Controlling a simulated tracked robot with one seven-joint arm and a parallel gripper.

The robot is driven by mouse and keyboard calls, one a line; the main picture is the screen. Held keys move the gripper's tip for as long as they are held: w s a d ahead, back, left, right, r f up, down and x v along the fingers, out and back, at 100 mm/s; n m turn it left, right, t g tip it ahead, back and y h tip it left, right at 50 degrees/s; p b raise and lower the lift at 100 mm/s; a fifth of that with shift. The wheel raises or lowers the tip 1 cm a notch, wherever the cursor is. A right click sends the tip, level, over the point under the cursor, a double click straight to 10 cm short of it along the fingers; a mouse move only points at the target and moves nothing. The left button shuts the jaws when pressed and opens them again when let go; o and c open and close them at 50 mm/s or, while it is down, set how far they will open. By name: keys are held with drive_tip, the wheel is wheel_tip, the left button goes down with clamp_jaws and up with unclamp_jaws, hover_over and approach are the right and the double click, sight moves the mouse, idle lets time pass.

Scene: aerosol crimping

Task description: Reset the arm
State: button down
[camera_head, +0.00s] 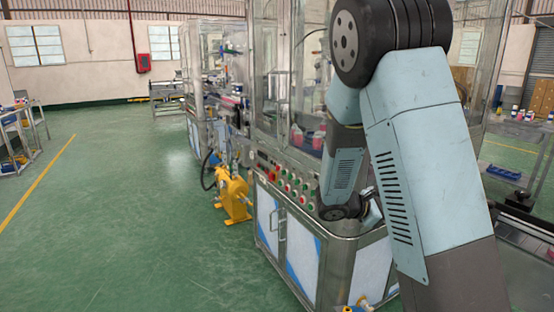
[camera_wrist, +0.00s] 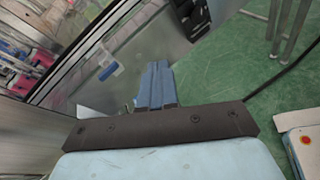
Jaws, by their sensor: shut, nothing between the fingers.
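My gripper (camera_wrist: 157,66) shows in the wrist view as two blue fingers held together beyond a dark bracket. The fingers are shut with nothing between them. They point toward a grey metal panel and the green floor. In the head view my arm rises on the right, bends at a black joint at the top and hangs down in front of the machine (camera_head: 290,155). The gripper end is mostly hidden behind my upper arm in that view.
The machine's front carries a panel of buttons (camera_head: 290,190). A yellow unit (camera_head: 234,198) stands on the floor beside it. The wrist view shows a white box with a red button (camera_wrist: 305,141) at the right. Green floor (camera_head: 110,230) is open on the left.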

drive_tip(key=s+a+r+m+t+y, duration=0.1)
drive_tip(key=s+a+r+m+y, duration=0.2)
drive_tip(key=s, duration=0.5)
drive_tip(key=s+a+r+m+t+y, duration=0.1)
drive_tip(key=s+a+r+m+y, duration=0.3)
drive_tip(key=s+r+m+y, duration=0.2)
drive_tip(key=s+a+r+m+y, duration=0.3)
drive_tip(key=s+r+m+y, duration=0.2)
drive_tip(key=s, duration=0.6)
wheel_tip(320, 180, up, 2)
drive_tip(key=shift+s+a+r+m+t, duration=0.15)
drive_tip(key=shift+s+r+m+t, duration=0.2)
drive_tip(key=shift+m, duration=0.65)
drive_tip(key=shift+w+f, duration=0.1)
drive_tip(key=shift+w, duration=0.1)
